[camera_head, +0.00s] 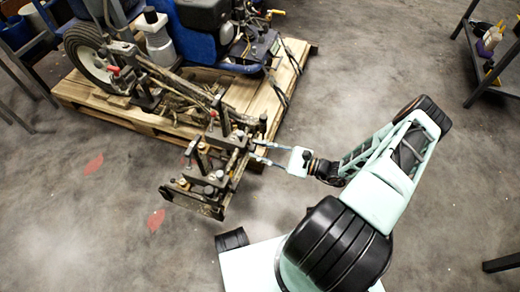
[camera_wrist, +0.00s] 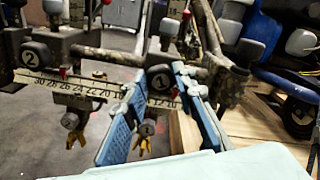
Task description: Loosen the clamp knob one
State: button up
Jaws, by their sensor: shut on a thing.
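Clamp knob one is the dark round knob marked "1" (camera_wrist: 160,79), in the middle of the wrist view. My gripper (camera_wrist: 158,88) has its two blue-padded fingers on either side of this knob, closed on it. Knob two, marked "2" (camera_wrist: 36,56), sits to the left above a numbered scale (camera_wrist: 65,86). In the head view my gripper (camera_head: 254,150) reaches from the right to the striper's front clamp frame (camera_head: 205,185). The knob itself is too small to make out there.
The line striper (camera_head: 205,15) stands on a wooden pallet (camera_head: 140,120), with its clamp frame sticking out over the floor. Small spray nozzles with yellow tips (camera_wrist: 143,145) hang below the knobs. A dark shelf (camera_head: 490,60) stands at the far right. The floor around is mostly clear.

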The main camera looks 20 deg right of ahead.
jog(key=n, duration=1.1)
jog(key=shift+s+f+p, duration=0.1)
jog(key=shift+f+p, duration=0.05)
jog(key=shift+p, duration=0.2)
jog(key=n, duration=0.5)
jog(key=shift+f, duration=0.1)
jog(key=n, duration=0.5)
jog(key=shift+d, duration=0.1)
jog(key=shift+n, duration=0.3)
jog(key=o, duration=1.1)
jog(key=shift+o, duration=0.2)
